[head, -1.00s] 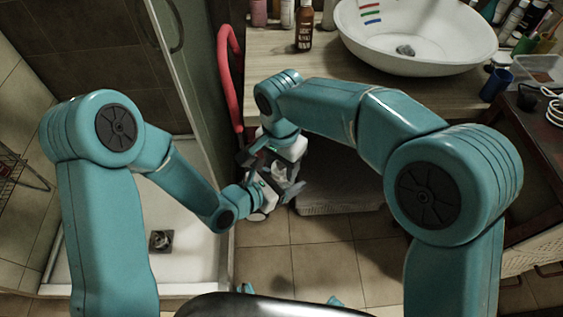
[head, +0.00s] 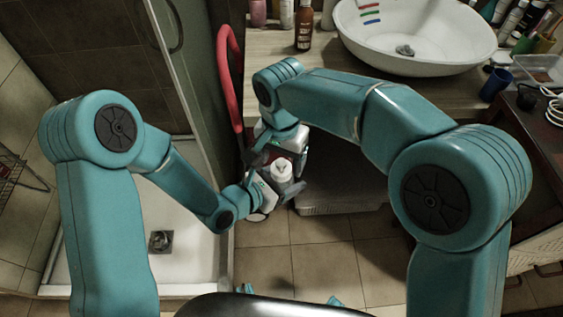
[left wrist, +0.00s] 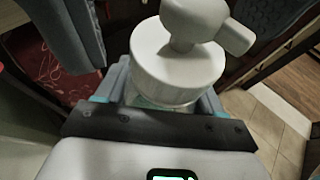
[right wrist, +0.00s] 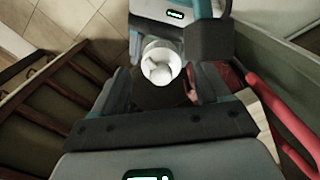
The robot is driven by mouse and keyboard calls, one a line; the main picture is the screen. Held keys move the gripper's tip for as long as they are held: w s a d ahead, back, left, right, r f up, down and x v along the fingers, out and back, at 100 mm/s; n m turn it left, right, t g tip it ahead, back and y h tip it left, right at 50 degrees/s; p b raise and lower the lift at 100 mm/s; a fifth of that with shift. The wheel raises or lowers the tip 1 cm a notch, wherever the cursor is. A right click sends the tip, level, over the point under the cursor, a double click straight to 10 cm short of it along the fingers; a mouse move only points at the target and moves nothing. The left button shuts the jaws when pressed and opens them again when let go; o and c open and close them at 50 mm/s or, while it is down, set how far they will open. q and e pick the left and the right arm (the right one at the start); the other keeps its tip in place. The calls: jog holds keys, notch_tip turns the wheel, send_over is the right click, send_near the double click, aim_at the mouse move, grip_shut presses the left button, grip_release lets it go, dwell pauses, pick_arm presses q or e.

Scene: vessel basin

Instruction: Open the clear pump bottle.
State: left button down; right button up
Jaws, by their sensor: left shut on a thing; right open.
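The clear pump bottle (head: 283,171) is held in front of me, its white pump head and collar facing up. In the left wrist view the pump head (left wrist: 185,55) with its side nozzle is large, and the clear body below is mostly hidden. My left gripper (head: 270,190) is shut on the body beneath the collar. My right gripper (head: 280,172) is open, coming from behind the bottle. In the right wrist view the white pump top (right wrist: 161,62) lies between its spread fingers, with visible space on both sides. My left gripper's housing is beyond it.
A wooden counter (head: 290,72) carries a white basin (head: 415,35), a brown bottle (head: 304,28) and a blue cup (head: 496,84). A red rail (head: 229,75) and a glass shower panel stand at the left. The tiled floor in front is clear.

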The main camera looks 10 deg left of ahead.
aim_at(281, 182)
notch_tip(281, 182, up, 3)
jog(key=shift+f, duration=0.2)
jog(key=shift+c, duration=0.3)
notch_tip(281, 182, up, 3)
jog(key=m, duration=0.3)
jog(key=shift+f, duration=0.1)
notch_tip(281, 182, down, 8)
jog(key=shift+r, duration=0.2)
jog(key=c, duration=1.1)
jog(key=n, duration=0.3)
jog(key=o, duration=1.2)
jog(key=shift+c, duration=0.2)
